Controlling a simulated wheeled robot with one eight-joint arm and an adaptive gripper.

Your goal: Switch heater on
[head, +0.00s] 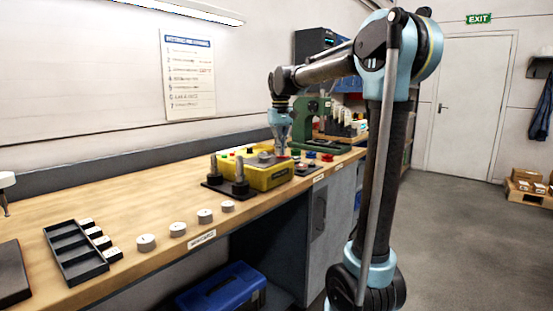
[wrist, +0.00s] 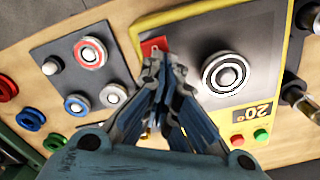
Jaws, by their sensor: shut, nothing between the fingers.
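The heater looks to be the yellow box (head: 268,178) with a grey top panel on the bench. In the wrist view its yellow rim (wrist: 190,10) frames a large round dial (wrist: 225,73), a display (wrist: 252,113) reading 20° upside down, and a red (wrist: 237,140) and a green button (wrist: 262,135). A red rocker-like switch (wrist: 154,46) sits at the panel's edge. My gripper (wrist: 162,62) is shut and empty, its tips right at the red switch and covering part of it. I cannot tell whether they touch. In the head view my gripper (head: 279,150) points down over the box.
A dark plate (wrist: 55,75) with ringed round parts lies beside the box. On the other side stands a black plate with upright pegs (head: 237,185). Several grey discs (head: 178,229) and a black tray (head: 75,255) lie along the bench. A green press (head: 306,118) stands behind.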

